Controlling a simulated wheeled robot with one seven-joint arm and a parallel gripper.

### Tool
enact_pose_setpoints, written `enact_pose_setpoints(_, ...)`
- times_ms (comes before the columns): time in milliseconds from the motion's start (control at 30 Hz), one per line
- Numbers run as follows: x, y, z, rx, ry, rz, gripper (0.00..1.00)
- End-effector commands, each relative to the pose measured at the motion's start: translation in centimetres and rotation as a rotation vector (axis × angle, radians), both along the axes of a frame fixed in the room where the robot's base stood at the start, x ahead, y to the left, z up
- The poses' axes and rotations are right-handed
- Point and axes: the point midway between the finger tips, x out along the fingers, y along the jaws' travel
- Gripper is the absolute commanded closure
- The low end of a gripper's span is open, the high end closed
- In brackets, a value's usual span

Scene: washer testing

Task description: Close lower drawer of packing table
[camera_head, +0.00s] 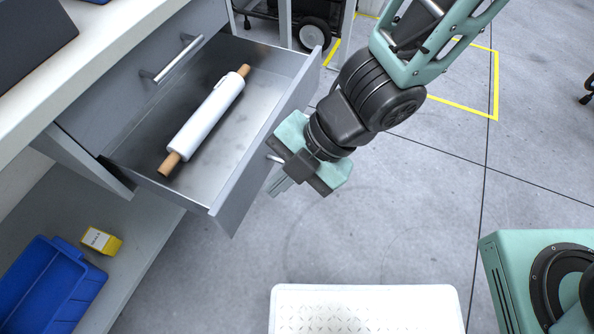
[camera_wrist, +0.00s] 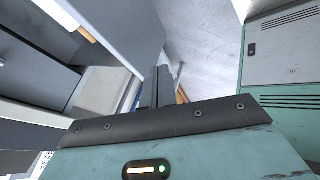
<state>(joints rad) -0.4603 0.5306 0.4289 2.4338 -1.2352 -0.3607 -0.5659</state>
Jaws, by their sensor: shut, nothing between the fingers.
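The lower drawer (camera_head: 262,128) of the packing table (camera_head: 22,112) is pulled out, its grey front panel facing right. A white roll with wooden ends (camera_head: 207,122) lies inside it. My gripper (camera_head: 279,184) is shut and empty, just outside the front panel near its handle (camera_head: 274,159). Whether it touches the panel or handle I cannot tell. In the wrist view, the shut fingers (camera_wrist: 163,87) point away beside a grey panel (camera_wrist: 133,35). A wooden end of the roll (camera_wrist: 78,25) shows at the upper left there. My arm hides part of the floor.
The upper drawer (camera_head: 105,88) is shut, with a bar handle (camera_head: 178,58). A blue bin (camera_head: 48,285) and a yellow box (camera_head: 101,240) sit on the shelf below. A white patterned surface (camera_head: 365,308) stands at the bottom.

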Motion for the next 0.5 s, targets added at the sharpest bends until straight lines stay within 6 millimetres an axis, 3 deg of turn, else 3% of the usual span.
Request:
enact_pose_setpoints(33,-0.2,0.7,-1.6,0.001,0.0,0.004,1.0)
enact_pose_setpoints(100,-0.4,1.4,-2.5,0.0,-0.001,0.003,1.0)
enact_pose_setpoints(300,0.8,4.0,-1.6,0.001,-0.001,0.0,1.0)
enact_pose_setpoints(500,1.2,4.9,-1.7,0.0,-0.001,-0.002,1.0)
